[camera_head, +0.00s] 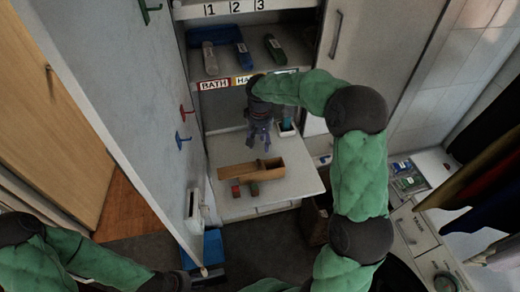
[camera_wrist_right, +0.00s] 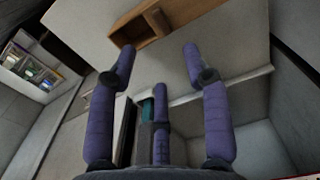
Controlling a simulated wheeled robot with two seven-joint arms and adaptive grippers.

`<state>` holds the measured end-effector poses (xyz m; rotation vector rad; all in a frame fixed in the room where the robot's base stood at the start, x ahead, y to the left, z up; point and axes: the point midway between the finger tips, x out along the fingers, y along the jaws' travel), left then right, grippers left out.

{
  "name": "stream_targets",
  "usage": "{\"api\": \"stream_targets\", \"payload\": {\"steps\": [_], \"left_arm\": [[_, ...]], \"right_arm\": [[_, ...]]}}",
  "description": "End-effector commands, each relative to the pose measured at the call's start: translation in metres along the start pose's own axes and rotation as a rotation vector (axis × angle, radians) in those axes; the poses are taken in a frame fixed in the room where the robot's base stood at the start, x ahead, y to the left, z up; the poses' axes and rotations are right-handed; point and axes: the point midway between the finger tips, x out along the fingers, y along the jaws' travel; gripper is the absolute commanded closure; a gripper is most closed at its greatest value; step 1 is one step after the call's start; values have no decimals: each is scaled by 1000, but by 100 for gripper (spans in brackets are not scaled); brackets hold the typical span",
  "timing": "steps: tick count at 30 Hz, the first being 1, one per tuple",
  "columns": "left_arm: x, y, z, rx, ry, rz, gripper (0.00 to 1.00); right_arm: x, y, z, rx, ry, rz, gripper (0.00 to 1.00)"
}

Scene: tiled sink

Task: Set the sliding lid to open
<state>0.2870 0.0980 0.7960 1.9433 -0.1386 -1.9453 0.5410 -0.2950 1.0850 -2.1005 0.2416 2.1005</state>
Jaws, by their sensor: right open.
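A wooden box (camera_head: 235,172) with a sliding lid lies on the pale pull-out shelf. In the right wrist view the box (camera_wrist_right: 122,40) shows a dark hollow at its left end. The wooden lid (camera_wrist_right: 185,14) seems to cover the part to the right, with a raised wooden piece (camera_wrist_right: 157,21) near the hollow. How far the lid is slid is hard to tell. My right gripper (camera_head: 260,145) hangs above and behind the box, fingers spread and empty, apart from it. It also shows in the right wrist view (camera_wrist_right: 158,55).
A red block (camera_head: 236,191) and a dark block (camera_head: 254,188) lie in front of the box. A small cup (camera_head: 287,129) stands at the shelf's back right. A cubby (camera_head: 240,60) with bottles is above. The pale shelf (camera_head: 290,183) is bare to the right of the box.

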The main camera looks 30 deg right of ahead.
Motion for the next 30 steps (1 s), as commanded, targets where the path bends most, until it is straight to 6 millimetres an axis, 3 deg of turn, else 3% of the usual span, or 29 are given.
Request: {"api": "stream_targets", "payload": {"steps": [5,15,26,30], "left_arm": [[0,0,0,0,0,0,60],[0,0,0,0,0,0,60],[1,0,0,0,0,0,60],[3,-1,0,0,0,0,60]], "right_arm": [[-10,0,0,0,1,-1,51],[-10,0,0,0,0,-1,51],[8,0,0,0,-1,0,51],[26,0,1,0,-4,0,51]]}}
